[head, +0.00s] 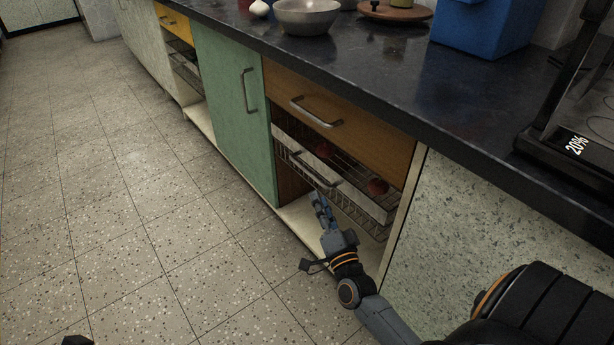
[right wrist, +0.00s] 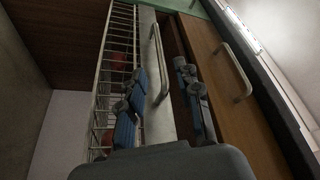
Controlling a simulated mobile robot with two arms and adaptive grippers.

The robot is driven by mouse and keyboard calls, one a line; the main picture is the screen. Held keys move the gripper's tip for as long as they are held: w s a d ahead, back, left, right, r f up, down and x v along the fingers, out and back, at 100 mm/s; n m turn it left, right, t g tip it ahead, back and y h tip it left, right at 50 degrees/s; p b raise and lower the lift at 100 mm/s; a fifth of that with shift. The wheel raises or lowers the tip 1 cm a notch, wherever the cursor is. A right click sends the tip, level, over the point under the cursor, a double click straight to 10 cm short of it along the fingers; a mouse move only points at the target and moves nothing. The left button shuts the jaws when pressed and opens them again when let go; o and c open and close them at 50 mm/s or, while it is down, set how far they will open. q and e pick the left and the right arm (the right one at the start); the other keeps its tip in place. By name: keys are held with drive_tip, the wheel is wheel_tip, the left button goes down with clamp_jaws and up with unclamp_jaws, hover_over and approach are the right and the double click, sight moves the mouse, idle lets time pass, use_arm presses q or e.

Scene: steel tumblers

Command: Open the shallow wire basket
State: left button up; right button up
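The wire basket (head: 350,187) sits under the brown drawer (head: 345,117) in the open bay of the counter. It has a pale flat front with a bar handle (head: 316,170), and its wire sides show in the right wrist view (right wrist: 112,65). My right gripper (head: 320,203) is just in front of and below this handle. In the right wrist view my right gripper (right wrist: 160,75) is open, one finger on each side of the basket handle (right wrist: 158,65). Contact with the handle cannot be told.
Reddish round things (head: 378,187) lie in the basket. The drawer handle (head: 317,112) is above it, and a green door (head: 232,110) is to its left. The tiled floor is clear.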

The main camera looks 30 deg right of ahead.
sight(307, 170)
drive_tip(key=b+x, duration=0.2)
drive_tip(key=x, duration=0.7)
drive_tip(key=shift+w+d, duration=0.1)
drive_tip(key=shift+w, duration=0.25)
drive_tip(key=shift+w+d+r, duration=0.1)
drive_tip(key=shift+w, duration=0.35)
clamp_jaws()
